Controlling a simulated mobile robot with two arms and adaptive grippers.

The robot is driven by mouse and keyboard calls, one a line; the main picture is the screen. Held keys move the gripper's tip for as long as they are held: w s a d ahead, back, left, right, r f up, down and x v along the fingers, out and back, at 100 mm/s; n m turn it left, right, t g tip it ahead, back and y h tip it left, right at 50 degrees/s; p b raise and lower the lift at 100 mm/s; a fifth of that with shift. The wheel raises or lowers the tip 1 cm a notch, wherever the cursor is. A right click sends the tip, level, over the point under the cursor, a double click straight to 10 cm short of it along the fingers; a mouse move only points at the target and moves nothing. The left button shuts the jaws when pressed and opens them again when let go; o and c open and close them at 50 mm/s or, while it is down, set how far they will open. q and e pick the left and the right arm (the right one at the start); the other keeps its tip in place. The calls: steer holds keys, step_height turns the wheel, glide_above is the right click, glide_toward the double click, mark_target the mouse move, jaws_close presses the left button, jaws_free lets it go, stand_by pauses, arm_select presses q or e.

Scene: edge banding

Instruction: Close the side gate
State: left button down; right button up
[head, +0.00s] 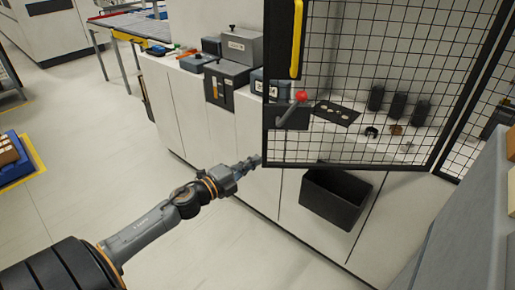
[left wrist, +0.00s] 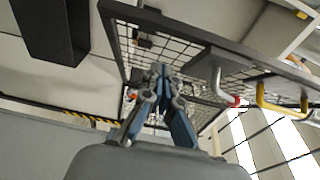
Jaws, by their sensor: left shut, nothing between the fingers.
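The side gate (head: 400,164) is a black-framed wire mesh panel at the upper right of the head view. It stands at an angle to another mesh panel on its right. Its left edge carries a yellow handle (head: 297,38) and a latch lever with a red knob (head: 301,96). My left gripper (head: 258,160) is shut and empty, by the gate's lower left corner; I cannot tell if it touches. In the left wrist view the shut fingertips (left wrist: 160,72) overlap the mesh, with the red knob (left wrist: 235,101) and yellow handle (left wrist: 283,107) to their right. My right gripper is out of view.
A white counter (head: 180,115) with grey boxes (head: 243,45) runs behind the gate. A black bin (head: 335,197) hangs on its front below the gate. A blue pallet with boxes (head: 14,160) lies at far left. The floor in between is clear.

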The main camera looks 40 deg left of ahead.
mark_target(267, 146)
arm_select(q)
steer(key=w, duration=0.1)
steer(key=w+a, duration=0.1)
steer(key=w, duration=0.1)
steer(key=w+p, duration=0.1)
steer(key=w, duration=0.1)
steer(key=shift+a, duration=0.4)
